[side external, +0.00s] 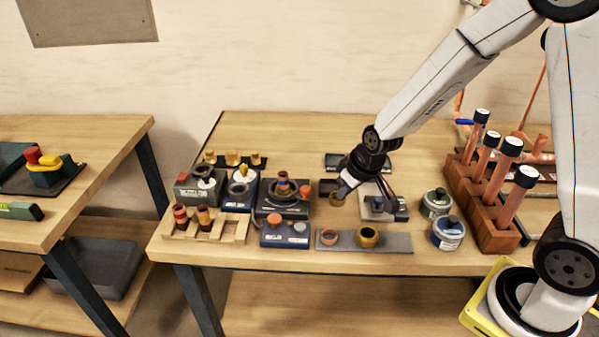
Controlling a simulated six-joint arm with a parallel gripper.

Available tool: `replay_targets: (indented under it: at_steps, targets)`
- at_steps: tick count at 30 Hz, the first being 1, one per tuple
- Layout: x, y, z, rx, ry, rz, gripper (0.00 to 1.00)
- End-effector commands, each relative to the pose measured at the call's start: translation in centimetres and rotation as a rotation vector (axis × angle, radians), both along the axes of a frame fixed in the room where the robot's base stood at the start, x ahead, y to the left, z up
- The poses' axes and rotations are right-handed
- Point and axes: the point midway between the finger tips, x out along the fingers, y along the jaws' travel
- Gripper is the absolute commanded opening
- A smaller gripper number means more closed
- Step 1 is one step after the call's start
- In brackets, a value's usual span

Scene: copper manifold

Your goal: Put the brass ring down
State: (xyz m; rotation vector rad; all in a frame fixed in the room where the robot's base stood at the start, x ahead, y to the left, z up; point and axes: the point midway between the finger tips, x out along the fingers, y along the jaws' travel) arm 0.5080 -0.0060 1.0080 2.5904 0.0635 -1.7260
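My gripper (341,192) points down and to the left above the middle of the table. Another brass ring-like part (367,237) sits on a grey mat (398,242) at the table's front. A copper ring (331,238) lies on the same mat, to its left. My gripper partly hides a light plate with a dark block (401,210) behind it.
Left of my gripper stand a dark fixture (283,205), a blue block (284,234) and a wooden rack (204,228). Two tins (436,203) (448,233) and a wooden holder (480,205) with upright copper tubes stand to the right. The table's back left is mostly clear.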

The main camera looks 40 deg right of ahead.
Motion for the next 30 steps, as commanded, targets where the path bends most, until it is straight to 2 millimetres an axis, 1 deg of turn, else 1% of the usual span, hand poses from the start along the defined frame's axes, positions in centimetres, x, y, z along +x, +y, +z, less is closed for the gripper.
replay_targets:
  at_steps: [9, 20, 25, 30]
  targets:
    - [-0.5, 0.6, -0.2, 0.000, 0.001, -0.041, 0.00]
    - [-0.6, 0.5, -0.1, 0.001, 0.001, -0.051, 0.00]
    - [-0.8, -0.4, 0.8, -0.005, 0.001, -0.056, 0.00]
    - [-1.4, -2.2, 2.6, -0.014, 0.008, -0.064, 0.00]
